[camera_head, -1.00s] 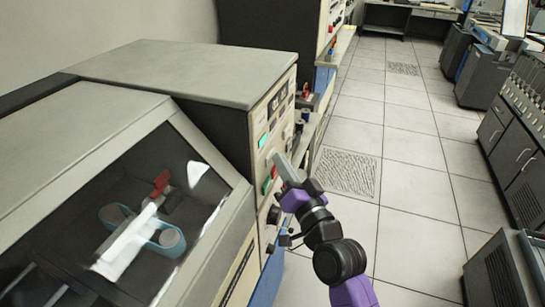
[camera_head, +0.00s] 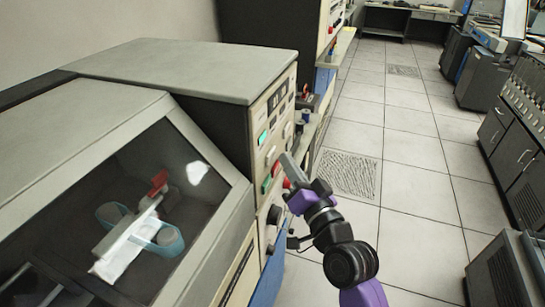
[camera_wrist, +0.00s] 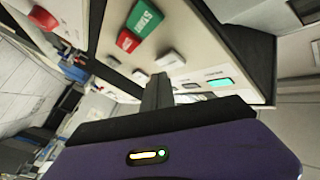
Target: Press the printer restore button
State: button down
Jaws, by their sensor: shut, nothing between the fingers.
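The cream control panel (camera_head: 283,122) is on the end of the grey machine. In the wrist view it shows a green START button (camera_wrist: 145,18), a red button (camera_wrist: 127,41), pale buttons (camera_wrist: 170,60) (camera_wrist: 141,76) and a lit teal button (camera_wrist: 220,82). The labels on the pale buttons are too small to read, so I cannot tell which is printer restore. My gripper (camera_head: 287,160) is shut and empty, its tip in front of the panel near the pale buttons. Its fingers (camera_wrist: 157,84) hide part of the panel, and contact cannot be told.
Dark knobs (camera_head: 274,214) sit lower on the panel. A sloped glass cover (camera_head: 150,210) is at left. Another cabinet with a shelf (camera_head: 342,45) stands behind. The tiled floor (camera_head: 410,170) at right is open, with grey cabinets (camera_head: 515,140) beyond.

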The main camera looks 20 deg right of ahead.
jog(key=s+d+b, duration=0.1)
jog(key=d+b, duration=0.1)
jog(key=s+d+b, duration=0.1)
jog(key=s+d, duration=0.1)
jog(key=shift+b, duration=0.35)
jog(key=shift+d, duration=0.1)
dwell(0.5)
jog(key=s+f+n+g+h, duration=0.1)
jog(key=s+f, duration=0.3)
jog(key=s, duration=0.9)
jog(key=s+f+n+g+h, duration=0.1)
jog(key=s+f, duration=0.4)
jog(key=s, duration=0.9)
jog(key=s+a+f+n+g+h, duration=0.1)
jog(key=s+f+n+g, duration=0.1)
jog(key=s, duration=1.2)
notch_tip(320, 180, down, 3)
jog(key=shift+s+r+n+g, duration=0.15)
jog(key=shift+s+n+g, duration=0.15)
jog(key=shift+n, duration=0.5)
jog(key=shift+a, duration=0.1)
